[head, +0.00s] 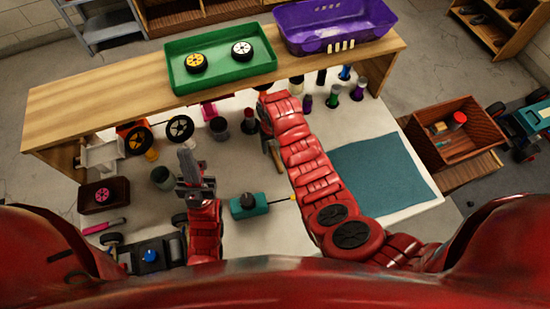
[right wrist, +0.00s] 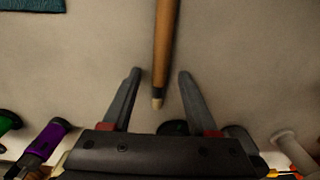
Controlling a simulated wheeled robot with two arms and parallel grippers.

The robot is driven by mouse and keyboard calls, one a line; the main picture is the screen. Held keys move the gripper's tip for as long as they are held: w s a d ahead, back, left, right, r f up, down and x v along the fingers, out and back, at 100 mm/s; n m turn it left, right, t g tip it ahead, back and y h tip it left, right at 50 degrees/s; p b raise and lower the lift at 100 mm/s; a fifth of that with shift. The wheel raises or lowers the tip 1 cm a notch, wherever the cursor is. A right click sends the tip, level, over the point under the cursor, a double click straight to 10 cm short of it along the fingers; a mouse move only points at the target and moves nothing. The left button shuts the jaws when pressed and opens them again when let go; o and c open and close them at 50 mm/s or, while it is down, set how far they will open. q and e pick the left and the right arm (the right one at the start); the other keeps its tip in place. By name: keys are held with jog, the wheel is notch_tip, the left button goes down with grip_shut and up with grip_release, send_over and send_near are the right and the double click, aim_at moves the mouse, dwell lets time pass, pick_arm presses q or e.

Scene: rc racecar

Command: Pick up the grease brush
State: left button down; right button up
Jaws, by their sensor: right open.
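The wooden stick (right wrist: 164,50) in the right wrist view looks like the grease brush. It comes in from the top edge and ends in a dark band and pale tip between my right fingers. My right gripper (right wrist: 160,75) is open, one finger on each side of the stick, with gaps to both; I cannot tell its depth. In the head view, a tan stick (head: 273,156), perhaps the same one, shows beside my right arm, whose own hand hides the right fingers. My left gripper (head: 187,160) is over the left part of the table; its jaw opening is unclear.
A wooden shelf (head: 110,82) with a green tray (head: 221,78) and purple bin (head: 355,30) spans the table's back. Bottles, cups and wheels stand below it. A teal tool (head: 250,205) lies between my arms. A blue mat (head: 382,172) lies clear at right.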

jog(key=shift+f, duration=0.5)
jog(key=shift+r, duration=0.1)
grip_shut()
jog(key=shift+r, duration=0.1)
